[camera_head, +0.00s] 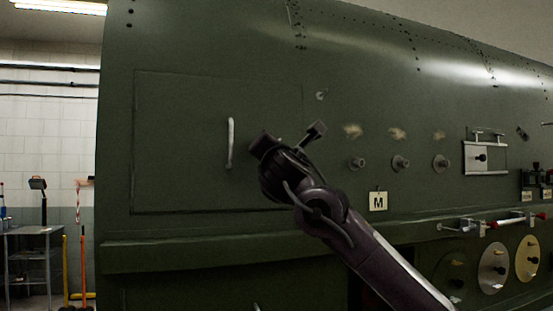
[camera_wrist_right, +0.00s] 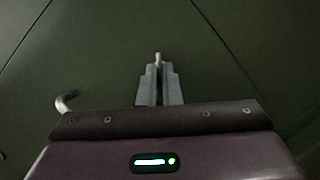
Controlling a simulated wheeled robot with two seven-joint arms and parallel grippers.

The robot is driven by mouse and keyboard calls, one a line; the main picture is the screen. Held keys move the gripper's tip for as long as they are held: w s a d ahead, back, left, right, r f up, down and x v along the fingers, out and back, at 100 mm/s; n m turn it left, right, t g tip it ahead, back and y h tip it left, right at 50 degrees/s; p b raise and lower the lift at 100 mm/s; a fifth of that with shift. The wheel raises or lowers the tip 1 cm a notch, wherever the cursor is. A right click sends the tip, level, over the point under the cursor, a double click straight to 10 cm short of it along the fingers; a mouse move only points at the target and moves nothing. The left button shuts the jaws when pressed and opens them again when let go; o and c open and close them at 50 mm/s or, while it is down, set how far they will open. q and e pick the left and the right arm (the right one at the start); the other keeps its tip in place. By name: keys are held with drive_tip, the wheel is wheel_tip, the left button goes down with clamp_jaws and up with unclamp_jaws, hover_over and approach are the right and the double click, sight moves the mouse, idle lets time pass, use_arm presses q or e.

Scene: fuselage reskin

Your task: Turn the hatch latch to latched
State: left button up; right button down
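The hatch (camera_head: 185,110) is a large green panel with a pale vertical handle (camera_head: 230,143). A small light metal fitting (camera_head: 321,95), which looks like the latch, sits just outside its upper right edge; its exact setting is too small to read. My right gripper (camera_head: 317,130) is in front of the hatch's right edge, below the fitting and visibly apart from it. In the right wrist view its fingers (camera_wrist_right: 158,84) are together. A small pale piece shows at their tips; I cannot tell what it is. My left gripper is not in view.
Several round knobs (camera_head: 400,163) and an "M" tag (camera_head: 378,201) are right of my arm. A ledge (camera_head: 180,256) runs below the hatch. A framed box (camera_head: 485,157) is farther right. The panel left of the handle is clear.

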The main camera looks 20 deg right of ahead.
drive_tip(key=shift+a+r+m+g+h+p, duration=0.1)
drive_tip(key=shift+r+m+g+h+p, duration=0.45)
drive_tip(key=shift+m, duration=1.4)
drive_tip(key=shift+a+f+m+g+h+b, duration=0.1)
drive_tip(key=shift+f+m+g, duration=0.15)
drive_tip(key=shift+m+g, duration=1.2)
drive_tip(key=shift+a+r+m+g+h+p, duration=0.1)
drive_tip(key=shift+r+m+g+h+p, duration=0.2)
drive_tip(key=shift+m, duration=2.2)
drive_tip(key=shift+f, duration=0.15)
drive_tip(key=c, duration=1.6)
unclamp_jaws()
drive_tip(key=shift+d, duration=0.15)
drive_tip(key=b+v, duration=0.4)
drive_tip(key=v, duration=0.3)
drive_tip(key=shift+s, duration=0.4)
